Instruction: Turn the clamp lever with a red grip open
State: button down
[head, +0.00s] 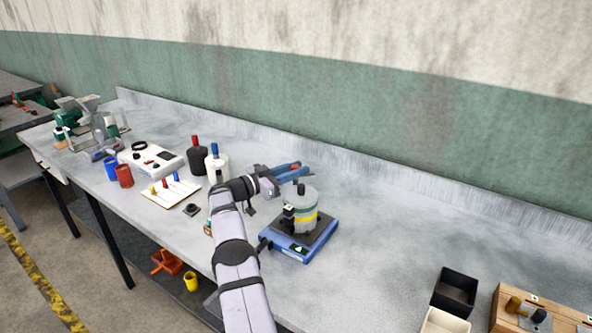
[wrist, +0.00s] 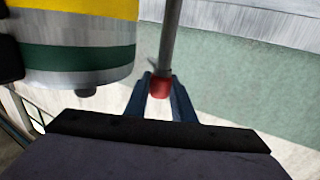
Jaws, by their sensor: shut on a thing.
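The clamp lever (wrist: 170,45) shows in the wrist view as a grey rod ending in a red grip (wrist: 159,88). My gripper (wrist: 161,82) has its two blue fingers on either side of the red grip and is shut on it. In the head view my gripper (head: 289,168) is just above and behind the grey cylindrical vessel (head: 300,205), which has a yellow band and sits on a blue base (head: 290,252). In the wrist view the vessel (wrist: 75,40) is at the upper left, apart from the fingers. My fingers largely hide the lever in the head view.
Black and white bottles (head: 217,163) stand left of my arm, near a white board with coloured pegs (head: 170,190). A black bin (head: 455,291) and a wooden block (head: 507,305) are at the right. The bench between vessel and bin is clear.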

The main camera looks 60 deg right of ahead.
jog(key=shift+r+n+t+p, duration=0.15)
jog(key=shift+n+t+p, duration=0.25)
jog(key=shift+t+p, duration=0.25)
jog(key=shift+n+t+h+p, duration=0.6)
jog(key=shift+n+t, duration=0.4)
jog(key=shift+t, duration=0.45)
jog(key=shift+f+n+t+b, duration=0.2)
jog(key=shift+n+t+b, duration=0.4)
jog(key=shift+n+t, duration=0.7)
jog(key=shift+t+b, duration=0.35)
jog(key=shift+t, duration=0.55)
jog(key=shift+r+n+t, duration=0.1)
jog(key=shift+n+t, duration=0.3)
jog(key=shift+t, duration=0.1)
jog(key=c, duration=1.5)
grip_release()
